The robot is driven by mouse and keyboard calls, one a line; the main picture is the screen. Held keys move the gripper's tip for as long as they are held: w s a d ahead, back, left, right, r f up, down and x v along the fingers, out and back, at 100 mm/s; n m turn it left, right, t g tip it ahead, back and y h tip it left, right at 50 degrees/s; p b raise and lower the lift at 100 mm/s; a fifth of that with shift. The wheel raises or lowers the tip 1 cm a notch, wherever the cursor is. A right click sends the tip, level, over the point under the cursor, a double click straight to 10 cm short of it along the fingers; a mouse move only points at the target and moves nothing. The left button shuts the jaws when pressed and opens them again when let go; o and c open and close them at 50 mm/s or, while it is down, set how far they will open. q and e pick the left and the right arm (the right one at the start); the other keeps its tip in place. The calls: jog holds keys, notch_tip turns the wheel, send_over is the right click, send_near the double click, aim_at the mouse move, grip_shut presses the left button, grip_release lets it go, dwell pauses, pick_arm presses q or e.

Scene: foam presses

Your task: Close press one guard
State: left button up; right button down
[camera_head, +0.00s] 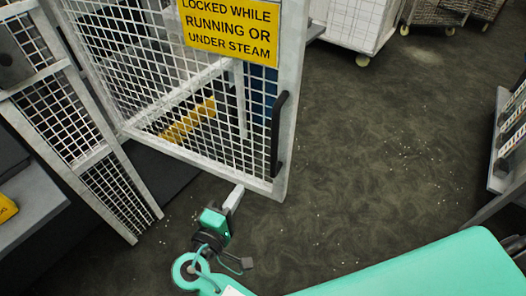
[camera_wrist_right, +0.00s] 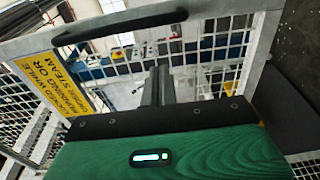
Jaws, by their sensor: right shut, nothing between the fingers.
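The press guard (camera_head: 190,138) is a white mesh door with a pale metal frame, swung out from the fixed mesh panel at its left. It carries a yellow warning sign (camera_head: 230,28) and a black bar handle (camera_head: 277,135) near its free edge. My right gripper (camera_head: 236,192) is shut and empty, close to the guard's lower free corner; I cannot tell whether it touches. In the right wrist view, my gripper (camera_wrist_right: 158,84) points at the mesh, with the black handle (camera_wrist_right: 130,22) crossing above the fingers. My left gripper is not in view.
A fixed mesh panel (camera_head: 75,125) stands at the left, beside a grey ledge (camera_head: 28,205) with a yellow item. A wheeled white cart (camera_head: 350,25) stands at the back. A rack (camera_head: 508,140) is at the right edge. The dark floor (camera_head: 390,130) between is clear.

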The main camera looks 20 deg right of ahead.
jog(key=r, duration=0.1)
send_near(269, 144)
jog(key=x, duration=0.6)
jog(key=shift+w+d+f, duration=0.15)
jog(key=shift+w+d, duration=0.05)
jog(key=shift+w, duration=0.2)
